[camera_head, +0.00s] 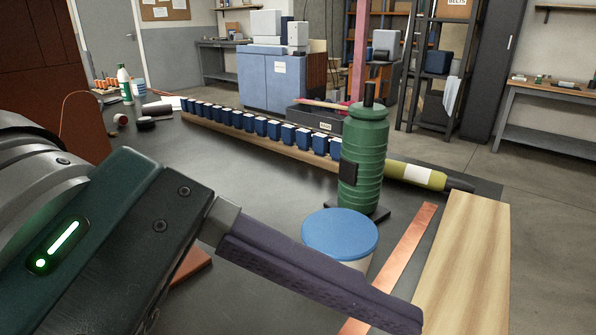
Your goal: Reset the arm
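My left arm comes in from the left and fills the lower left of the head view. Its dark green and grey gripper body has a lit green-white light strip. The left gripper (402,312) reaches toward the lower right with a long dark purple-grey finger. Only one finger is clearly seen, so I cannot tell whether it is open or shut, and no held thing shows. The finger passes in front of a tub with a blue lid (340,235) and hides its lower part; I cannot tell whether they touch. My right gripper is not in view.
On the dark table (240,190) stand a green ribbed canister (364,160), an olive cylinder (415,175), a copper strip (402,252), a wooden board (468,265) and a row of several blue blocks (262,126). Bottles (125,88) stand at the far left. The table's middle is clear.

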